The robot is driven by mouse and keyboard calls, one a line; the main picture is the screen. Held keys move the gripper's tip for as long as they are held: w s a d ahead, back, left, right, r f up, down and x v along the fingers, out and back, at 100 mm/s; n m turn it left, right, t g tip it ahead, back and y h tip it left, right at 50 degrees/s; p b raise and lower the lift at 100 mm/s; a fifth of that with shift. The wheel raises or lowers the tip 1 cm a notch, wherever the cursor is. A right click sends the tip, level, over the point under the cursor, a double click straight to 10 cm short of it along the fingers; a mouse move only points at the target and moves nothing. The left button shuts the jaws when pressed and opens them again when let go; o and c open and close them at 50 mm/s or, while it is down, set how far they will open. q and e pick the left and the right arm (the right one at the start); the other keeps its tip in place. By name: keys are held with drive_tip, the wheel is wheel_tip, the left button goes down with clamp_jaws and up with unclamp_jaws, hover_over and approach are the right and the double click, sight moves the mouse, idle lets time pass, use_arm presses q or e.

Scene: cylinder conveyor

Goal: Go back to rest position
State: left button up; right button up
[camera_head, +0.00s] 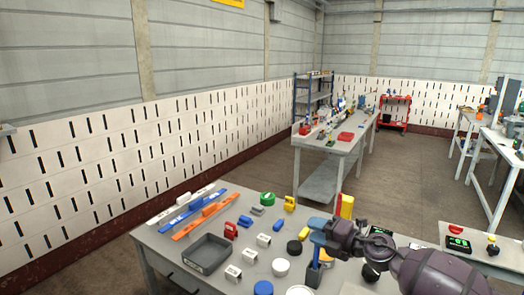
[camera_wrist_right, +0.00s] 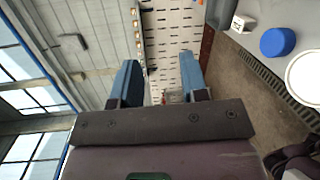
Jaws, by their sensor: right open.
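My right gripper (camera_head: 316,248) reaches in from the right of the head view, over the near right part of the grey work table (camera_head: 160,242). Its two blue fingers are apart with nothing between them. In the right wrist view the open gripper (camera_wrist_right: 160,78) points toward the slotted white wall, and the gap between the fingers is empty. My left gripper is not in view.
A grey tray (camera_head: 207,254), a red part (camera_head: 231,230), a green round part (camera_head: 267,198) and a white cylinder (camera_head: 281,267) stand on the table. A blue cylinder (camera_head: 263,288) is at the front edge. Another workbench (camera_head: 322,147) stands farther back, with open floor beside it.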

drive_tip(key=s+d+f+m+h, duration=0.4)
drive_tip(key=s+f+m, duration=0.4)
drive_tip(key=s, duration=0.3)
drive_tip(key=s+d+f+m+h, duration=0.4)
drive_tip(key=s+f+m, duration=0.4)
drive_tip(key=s+m, duration=0.3)
drive_tip(key=s+d+f+m+t+h, duration=0.1)
drive_tip(key=s+d+f+m+h, duration=0.3)
drive_tip(key=s+f+m, duration=0.4)
drive_tip(key=s+d+m, duration=0.1)
drive_tip(key=s, duration=0.4)
drive_tip(key=shift+d+f+m+h, duration=0.15)
drive_tip(key=shift+f+m+h, duration=0.1)
drive_tip(key=shift+m+h, duration=0.15)
